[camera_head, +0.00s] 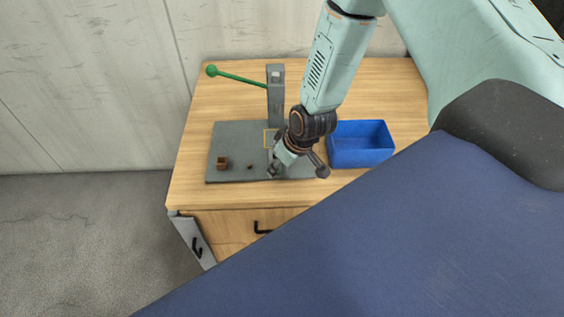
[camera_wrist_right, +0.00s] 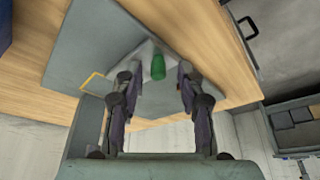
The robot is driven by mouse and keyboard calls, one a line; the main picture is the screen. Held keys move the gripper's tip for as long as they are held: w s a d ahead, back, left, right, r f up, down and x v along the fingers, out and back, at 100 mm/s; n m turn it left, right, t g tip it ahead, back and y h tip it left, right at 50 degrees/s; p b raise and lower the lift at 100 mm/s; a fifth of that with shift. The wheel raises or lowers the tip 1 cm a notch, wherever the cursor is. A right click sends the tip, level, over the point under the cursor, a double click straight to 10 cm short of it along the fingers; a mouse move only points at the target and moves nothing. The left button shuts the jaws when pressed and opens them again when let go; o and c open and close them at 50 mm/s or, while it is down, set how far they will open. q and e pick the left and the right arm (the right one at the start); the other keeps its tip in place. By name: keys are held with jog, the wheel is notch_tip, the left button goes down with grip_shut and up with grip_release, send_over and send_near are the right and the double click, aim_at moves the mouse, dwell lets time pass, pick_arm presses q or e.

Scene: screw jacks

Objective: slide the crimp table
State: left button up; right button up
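The press stands on a grey base plate (camera_head: 235,140) on the wooden table. Its grey column (camera_head: 275,98) carries a lever with a green knob (camera_head: 211,70). A yellow square outline (camera_head: 265,138) shows by the column foot, and part of it shows in the right wrist view (camera_wrist_right: 92,80). My right gripper (camera_head: 297,172) is open over the plate, right of the outline. In the right wrist view, a green rounded handle (camera_wrist_right: 158,67) lies between its parted fingers; contact is unclear. The gripper hides this area in the head view. My left gripper is out of view.
A blue bin (camera_head: 360,145) stands right of the plate, close to my right arm. A small brown block (camera_head: 222,163) and a dark speck (camera_head: 250,167) are on the plate's left part. A drawer with a black handle (camera_head: 262,229) is at the table front.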

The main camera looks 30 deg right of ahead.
jog(key=v, duration=1.2)
dwell(0.5)
jog(key=shift+s, duration=0.1)
dwell(0.4)
jog(key=s+a+f+m+g+b, duration=0.1)
jog(key=s+a+f+g+b, duration=0.1)
jog(key=s+f, duration=0.9)
jog(key=s+a+f+m+g+h+b, duration=0.1)
jog(key=s+a+f+b, duration=0.4)
jog(key=s+f, duration=0.7)
jog(key=shift+s+a+f+m+g, duration=0.25)
jog(key=shift+s+m+g, duration=0.1)
jog(key=shift+m+g, duration=0.2)
